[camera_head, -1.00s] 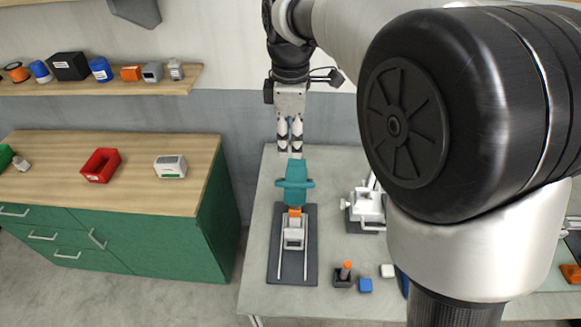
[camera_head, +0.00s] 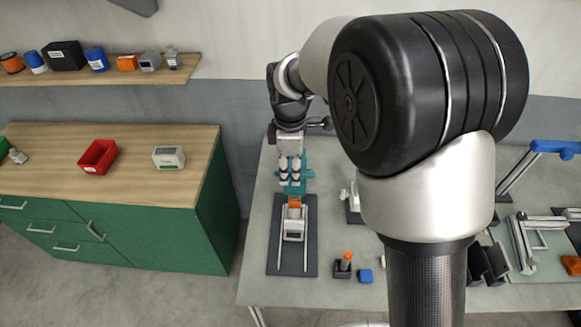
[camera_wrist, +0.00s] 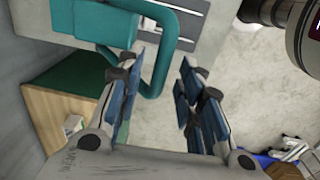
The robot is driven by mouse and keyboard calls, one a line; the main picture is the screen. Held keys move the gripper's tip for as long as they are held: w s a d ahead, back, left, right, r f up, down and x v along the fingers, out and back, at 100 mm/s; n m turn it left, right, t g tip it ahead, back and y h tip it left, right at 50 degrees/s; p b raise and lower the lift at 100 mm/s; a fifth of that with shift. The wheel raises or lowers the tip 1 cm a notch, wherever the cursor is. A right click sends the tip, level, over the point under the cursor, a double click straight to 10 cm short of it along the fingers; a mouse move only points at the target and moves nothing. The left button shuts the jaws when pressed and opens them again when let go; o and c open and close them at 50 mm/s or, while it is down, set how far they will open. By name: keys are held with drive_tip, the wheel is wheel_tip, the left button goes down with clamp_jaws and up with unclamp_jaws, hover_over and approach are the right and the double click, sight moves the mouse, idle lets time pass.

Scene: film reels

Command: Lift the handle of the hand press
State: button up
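The hand press stands on a dark base plate (camera_head: 275,262) at the left of the grey table. It has a teal upper part, an orange piece (camera_head: 295,201) and a pale metal frame with rails. In the wrist view its teal handle (camera_wrist: 168,30) is a bent tube beside a teal block (camera_wrist: 85,20). My gripper (camera_head: 290,180) is over the teal part and hides much of it. In the wrist view my gripper (camera_wrist: 163,78) has its fingers apart, and the tube shows in the gap, closer to the left finger. I cannot tell whether they touch.
A green cabinet (camera_head: 215,215) with a red bin (camera_head: 98,156) stands left, across a floor gap.

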drive_tip(key=shift+c, duration=0.6)
clamp_jaws()
